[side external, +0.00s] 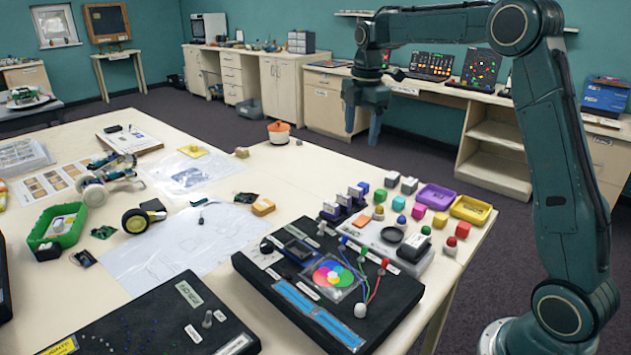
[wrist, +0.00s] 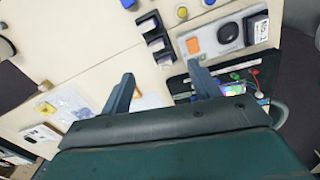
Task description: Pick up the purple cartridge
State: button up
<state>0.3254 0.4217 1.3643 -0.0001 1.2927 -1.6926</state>
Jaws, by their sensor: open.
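My gripper (side external: 361,133) is open and empty, pointing down high above the far side of the table. In the wrist view its two fingers (wrist: 160,75) are spread apart with only table between them. A row of dark purplish upright pieces with pale labels (side external: 344,207) stands on the table; I cannot tell which, if any, is the purple cartridge. The row shows dark in the wrist view (wrist: 157,42), beyond the fingertips.
A purple tray (side external: 420,194) and a yellow tray (side external: 487,218) lie at the right table edge, with coloured blocks around. A black panel with a colour wheel (side external: 300,300) is in front. A green bin (side external: 70,236) stands left. The table's far middle is fairly clear.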

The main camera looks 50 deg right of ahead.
jog(key=w+d+f+n, duration=0.1)
jog(key=d+f, duration=0.1)
jog(key=w+d+f+n, duration=0.1)
jog(key=w, duration=0.1)
jog(key=shift+d+f+g, duration=0.35)
jog(key=shift+g, duration=0.05)
jog(key=shift+f, duration=0.15)
send_over(356, 187)
jog(key=shift+a+f, duration=0.15)
jog(key=shift+f, duration=4)
jog(key=shift+f, duration=2.6)
jog(key=c, duration=1.1)
